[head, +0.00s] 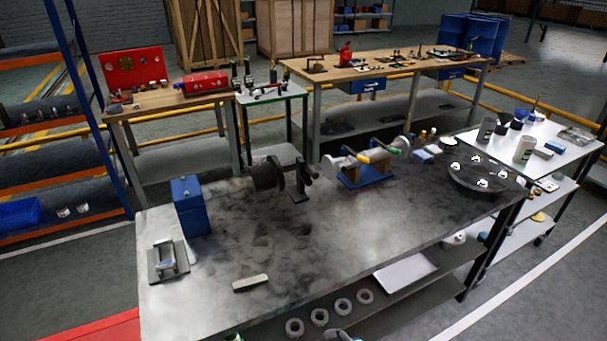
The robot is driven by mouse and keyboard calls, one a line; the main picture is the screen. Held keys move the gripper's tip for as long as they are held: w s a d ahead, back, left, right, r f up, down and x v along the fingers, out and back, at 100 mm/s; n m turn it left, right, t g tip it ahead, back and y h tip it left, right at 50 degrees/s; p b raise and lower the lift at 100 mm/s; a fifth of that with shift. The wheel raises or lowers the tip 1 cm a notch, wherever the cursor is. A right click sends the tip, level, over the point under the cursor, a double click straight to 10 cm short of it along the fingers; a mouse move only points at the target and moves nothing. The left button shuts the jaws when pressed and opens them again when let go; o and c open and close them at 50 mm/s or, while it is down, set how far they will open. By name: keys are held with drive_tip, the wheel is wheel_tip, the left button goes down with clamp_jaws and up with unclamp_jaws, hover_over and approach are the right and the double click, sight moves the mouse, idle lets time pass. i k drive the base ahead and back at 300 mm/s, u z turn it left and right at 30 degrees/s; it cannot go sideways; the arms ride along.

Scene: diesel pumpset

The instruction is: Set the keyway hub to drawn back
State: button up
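No part is clearly marked as the keyway hub. A dark round disc (268,174) stands on edge on a shaft at the middle of the dark metal bench (225,262). A dark stand with a small round end (299,184) is just right of it. Further right, a blue-based unit (366,176) carries a grey cylindrical body with round ends and yellow and green handles. A gap shows between the dark stand and this unit. The picture is too small to tell which piece is the hub or how it sits along its shaft. My gripper is not in view.
On the bench are a blue box (190,205), a small metal fixture (167,260), a pale bar (251,283) and a round dark plate (484,178) with several bright pieces. Several white rings (342,306) lie below the front edge. The bench's front middle is mostly clear.

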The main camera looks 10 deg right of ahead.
sight(271, 176)
drive_tip(key=z, duration=0.65)
drive_tip(key=k, duration=1.5)
drive_tip(key=u, duration=0.85)
drive_tip(key=i, duration=1.6)
drive_tip(key=z, duration=0.35)
